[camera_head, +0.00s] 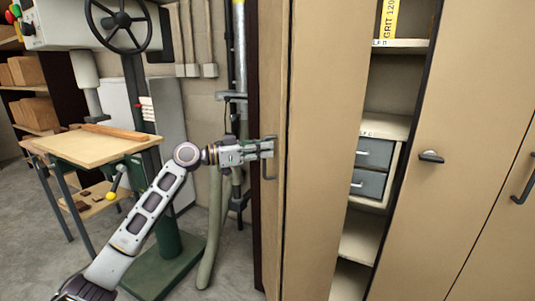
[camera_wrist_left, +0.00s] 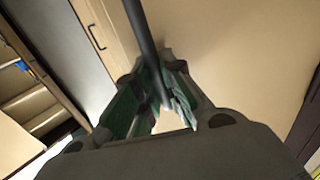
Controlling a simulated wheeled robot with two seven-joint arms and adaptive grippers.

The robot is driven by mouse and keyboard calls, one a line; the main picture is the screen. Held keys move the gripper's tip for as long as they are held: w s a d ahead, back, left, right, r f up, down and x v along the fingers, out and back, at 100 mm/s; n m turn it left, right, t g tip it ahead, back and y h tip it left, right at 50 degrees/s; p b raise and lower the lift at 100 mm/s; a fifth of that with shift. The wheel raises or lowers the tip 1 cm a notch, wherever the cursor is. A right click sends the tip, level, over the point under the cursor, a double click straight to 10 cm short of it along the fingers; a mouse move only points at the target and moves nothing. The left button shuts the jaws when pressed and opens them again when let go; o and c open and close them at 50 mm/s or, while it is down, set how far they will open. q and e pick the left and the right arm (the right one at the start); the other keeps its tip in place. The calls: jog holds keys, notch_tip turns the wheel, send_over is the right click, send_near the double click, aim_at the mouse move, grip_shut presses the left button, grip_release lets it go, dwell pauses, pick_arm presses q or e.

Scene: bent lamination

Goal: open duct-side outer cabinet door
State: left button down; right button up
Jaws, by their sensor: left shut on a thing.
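The duct-side outer cabinet door (camera_head: 272,220) is the narrow beige panel at the left end of the cabinet, seen at a steep angle in the head view. Its dark bar handle (camera_head: 266,176) stands upright on it. My left gripper (camera_head: 266,148) reaches in from the left and is shut on this handle. In the left wrist view, the dark bar (camera_wrist_left: 143,40) runs between the fingers (camera_wrist_left: 165,90), with a beige panel behind. A neighbouring beige door panel (camera_head: 325,150) stands angled beside it. My right gripper is out of view.
The cabinet opening shows shelves (camera_head: 400,45) and grey drawers (camera_head: 373,153). More beige doors with handles (camera_head: 431,157) are at the right. A drill-press-like machine (camera_head: 165,240) with a wooden table (camera_head: 95,145) stands left. A hose (camera_head: 212,230) and pipe (camera_head: 240,60) are near my arm.

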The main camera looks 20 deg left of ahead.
pick_arm(q)
jog(key=s+a+m+g+h+b, duration=0.2)
jog(key=a+m+g+h+b, duration=0.1)
jog(key=a, duration=1)
jog(key=shift+s+a+r+g, duration=0.15)
jog(key=shift+s+a+g, duration=0.15)
jog(key=shift+g, duration=0.4)
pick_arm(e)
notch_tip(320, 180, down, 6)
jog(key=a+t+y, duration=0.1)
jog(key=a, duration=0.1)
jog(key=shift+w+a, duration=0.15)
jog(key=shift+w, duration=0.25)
pick_arm(q)
jog(key=shift+m, duration=0.3)
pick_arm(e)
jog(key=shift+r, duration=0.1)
pick_arm(q)
jog(key=c, duration=1.5)
grip_release()
jog(key=shift+w+d, duration=0.1)
jog(key=shift+d, duration=0.05)
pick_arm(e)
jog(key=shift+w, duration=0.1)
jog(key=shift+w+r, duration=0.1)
